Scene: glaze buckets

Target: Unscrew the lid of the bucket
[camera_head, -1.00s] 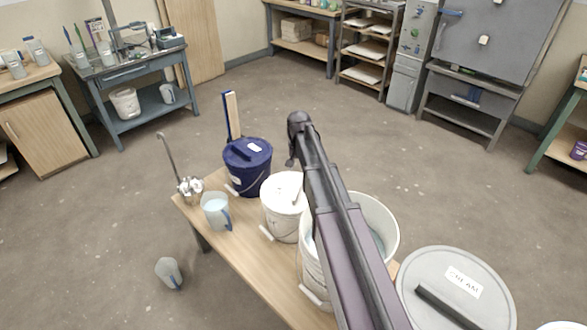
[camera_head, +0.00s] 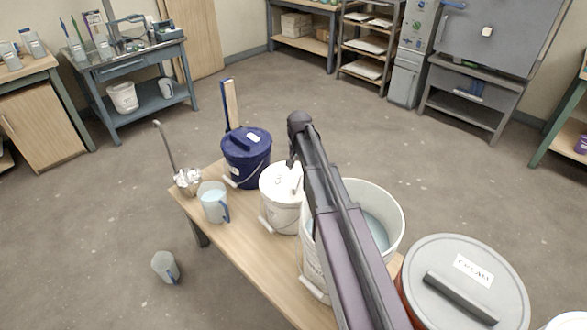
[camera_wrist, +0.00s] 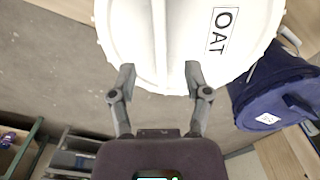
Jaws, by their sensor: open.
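The white bucket (camera_head: 279,214) with its white lid (camera_head: 276,181) stands on the wooden bench, lid on. In the wrist view the lid (camera_wrist: 190,50) carries the label OAT and a raised bar handle (camera_wrist: 159,40) across its middle. My gripper (camera_head: 291,161) is over the lid's far part in the head view, and my arm hides some of the bucket's right side. In the wrist view my gripper (camera_wrist: 158,75) is open and empty, one finger on each side of the bar's line. I cannot tell whether the fingertips touch the lid.
A navy lidded bucket (camera_head: 247,165) stands behind the white one. A jug (camera_head: 213,204) and a metal pot with a ladle (camera_head: 187,181) are to the left. An open bucket (camera_head: 390,215) and a CREAM-labelled lidded bucket (camera_head: 505,290) are to the right. Another jug (camera_head: 166,267) is on the floor.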

